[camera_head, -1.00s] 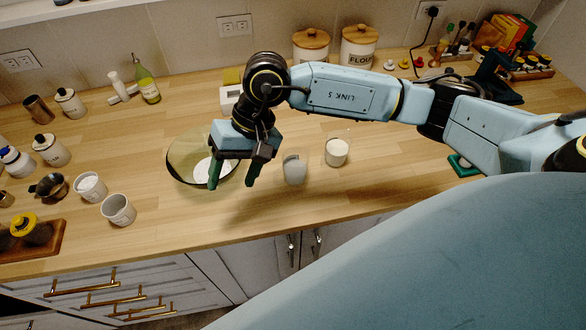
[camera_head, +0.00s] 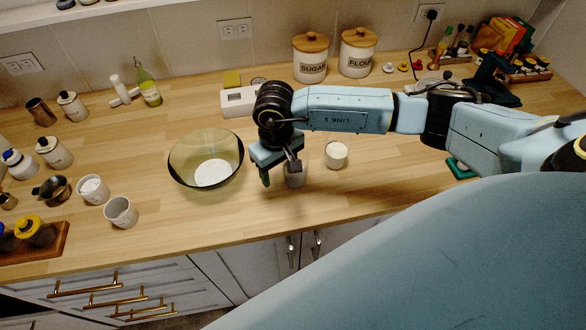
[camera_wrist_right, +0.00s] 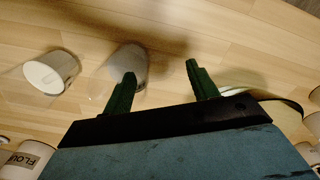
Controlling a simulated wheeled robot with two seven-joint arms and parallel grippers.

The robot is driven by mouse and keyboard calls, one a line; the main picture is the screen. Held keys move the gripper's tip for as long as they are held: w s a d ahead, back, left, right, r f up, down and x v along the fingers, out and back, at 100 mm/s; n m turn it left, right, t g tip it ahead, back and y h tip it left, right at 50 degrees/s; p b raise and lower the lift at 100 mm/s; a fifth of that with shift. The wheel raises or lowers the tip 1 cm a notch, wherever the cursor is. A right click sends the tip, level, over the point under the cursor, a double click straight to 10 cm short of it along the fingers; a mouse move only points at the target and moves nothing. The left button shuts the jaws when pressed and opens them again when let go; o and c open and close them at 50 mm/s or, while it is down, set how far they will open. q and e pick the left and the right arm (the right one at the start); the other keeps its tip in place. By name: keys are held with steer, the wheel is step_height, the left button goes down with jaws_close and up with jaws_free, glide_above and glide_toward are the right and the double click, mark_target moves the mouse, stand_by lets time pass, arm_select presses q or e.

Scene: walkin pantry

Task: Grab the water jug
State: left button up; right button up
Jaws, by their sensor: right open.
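A small clear jug (camera_head: 296,179) with greyish contents stands on the wooden counter, partly hidden behind my right gripper (camera_head: 279,174) in the head view. In the right wrist view the clear jug (camera_wrist_right: 127,62) is upright near the left fingertip. My right gripper (camera_wrist_right: 161,72) is open, its green fingers apart with bare counter between them. I cannot tell whether a finger touches the jug. A second clear glass with white contents (camera_head: 336,155) stands to the right of the jug; it also shows in the wrist view (camera_wrist_right: 50,72). My left gripper is not in view.
A tinted glass bowl (camera_head: 180,172) with white contents stands just left of my gripper. A white scale (camera_head: 238,101) and the sugar (camera_head: 310,68) and flour (camera_head: 357,62) canisters stand behind. White cups (camera_head: 120,211) stand at the left. The front counter is clear.

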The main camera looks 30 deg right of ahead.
steer(key=f, duration=0.3)
steer(key=f+p, duration=0.1)
steer(key=shift+s+a+f, duration=0.1)
steer(key=shift+s+f, duration=0.15)
steer(key=shift+c, duration=0.2)
steer(key=c, duration=1.2)
